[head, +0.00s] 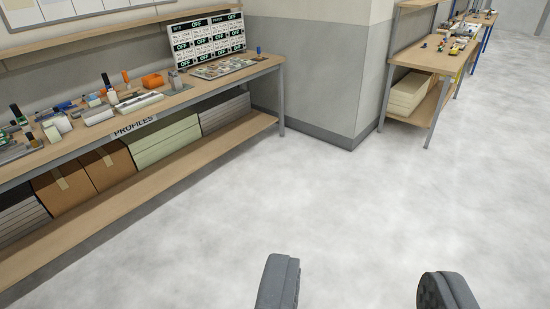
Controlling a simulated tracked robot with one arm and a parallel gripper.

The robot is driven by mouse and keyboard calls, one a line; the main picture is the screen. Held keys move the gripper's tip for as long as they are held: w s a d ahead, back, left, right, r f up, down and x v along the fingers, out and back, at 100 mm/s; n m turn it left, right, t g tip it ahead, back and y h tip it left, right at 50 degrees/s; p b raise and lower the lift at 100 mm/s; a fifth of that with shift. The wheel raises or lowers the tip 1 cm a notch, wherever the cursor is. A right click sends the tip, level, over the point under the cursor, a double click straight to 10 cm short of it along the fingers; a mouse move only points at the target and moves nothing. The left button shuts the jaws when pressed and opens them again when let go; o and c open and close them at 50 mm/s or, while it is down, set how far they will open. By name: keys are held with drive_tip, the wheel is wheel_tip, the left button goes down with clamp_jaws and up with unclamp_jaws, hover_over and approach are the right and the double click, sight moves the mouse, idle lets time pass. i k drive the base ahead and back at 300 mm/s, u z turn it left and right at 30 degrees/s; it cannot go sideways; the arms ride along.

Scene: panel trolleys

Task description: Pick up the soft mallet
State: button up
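My gripper (360,288) shows at the bottom of the view, with its two dark grey fingers wide apart and nothing between them. It is above open floor, away from both benches. I cannot pick out the soft mallet for certain. Many small tools lie on the left workbench (205,93), too small to tell apart. Among them are an orange-topped upright item (126,78), an orange block (153,81) and several dark-handled items toward the left edge.
A board with "OFF" labels (207,38) stands at the left bench's back. Cardboard boxes (108,165) and stacked panels (163,139) fill its lower shelf. A grey-white wall corner (345,90) separates it from a second bench (420,66) at right. The pale floor (400,215) is clear.

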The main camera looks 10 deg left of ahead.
sight(113, 98)
drive_tip(key=z, duration=0.2)
drive_tip(key=i, duration=0.25)
drive_tip(key=u, duration=2.3)
drive_tip(key=i, duration=2.5)
drive_tip(key=z, duration=1.1)
